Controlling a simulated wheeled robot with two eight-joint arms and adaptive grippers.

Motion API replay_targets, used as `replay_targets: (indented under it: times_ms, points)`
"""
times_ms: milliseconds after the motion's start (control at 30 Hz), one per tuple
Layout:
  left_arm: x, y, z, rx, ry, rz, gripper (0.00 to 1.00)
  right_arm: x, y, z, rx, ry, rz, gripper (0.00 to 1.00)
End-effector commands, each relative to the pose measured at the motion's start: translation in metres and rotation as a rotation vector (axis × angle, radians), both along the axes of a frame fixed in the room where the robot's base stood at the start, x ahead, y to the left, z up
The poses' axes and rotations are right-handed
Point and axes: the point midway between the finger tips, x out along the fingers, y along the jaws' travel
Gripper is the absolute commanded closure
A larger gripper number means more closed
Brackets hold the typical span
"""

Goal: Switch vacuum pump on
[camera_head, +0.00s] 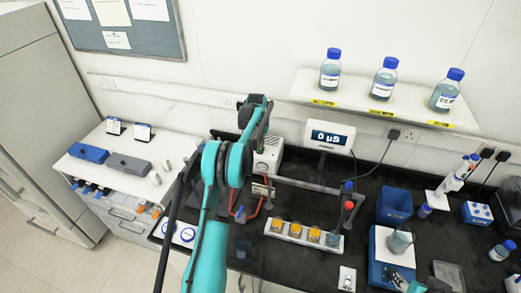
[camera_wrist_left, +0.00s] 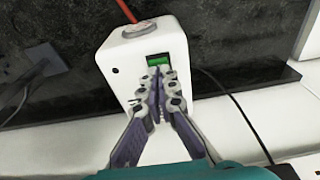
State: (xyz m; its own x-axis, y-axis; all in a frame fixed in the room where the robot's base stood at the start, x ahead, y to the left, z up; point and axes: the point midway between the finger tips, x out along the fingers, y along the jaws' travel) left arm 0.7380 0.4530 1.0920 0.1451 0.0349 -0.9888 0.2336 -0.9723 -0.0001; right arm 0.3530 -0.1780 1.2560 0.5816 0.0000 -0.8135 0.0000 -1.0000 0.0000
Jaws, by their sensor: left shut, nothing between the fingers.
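The vacuum pump is a white box (camera_head: 268,155) on the black bench in the head view, partly hidden behind my left arm. In the left wrist view its white casing (camera_wrist_left: 120,62) fills the middle, with a green switch (camera_wrist_left: 158,59) on the face and a red tube at the top. My left gripper (camera_wrist_left: 158,73) is shut and empty, its fingertips at the lower edge of the switch. I cannot tell whether they touch it. In the head view my left arm hides these fingers. A small part of my right gripper (camera_head: 400,281) shows at the bottom right, its jaws unclear.
A white display (camera_head: 329,136) stands right of the pump. A rack (camera_head: 303,235) with orange-topped vials lies in front. A stand with red clamps (camera_head: 347,205) is nearby. Blue-capped bottles (camera_head: 384,78) stand on a wall shelf. A blue container (camera_head: 394,204) is at right.

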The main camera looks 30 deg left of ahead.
Motion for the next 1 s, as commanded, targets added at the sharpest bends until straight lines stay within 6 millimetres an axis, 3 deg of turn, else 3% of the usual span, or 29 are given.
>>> replay_targets:
  times_ms: [800, 1000]
  points:
    - [0.000, 0.000, -0.013, 0.000, 0.000, 0.000, 1.00, 0.000, 0.000, -0.010, 0.000, 0.000, 0.000, 0.60]
    - [0.000, 0.000, -0.008, 0.000, 0.000, 0.000, 1.00, 0.000, 0.000, -0.007, 0.000, 0.000, 0.000, 0.60]
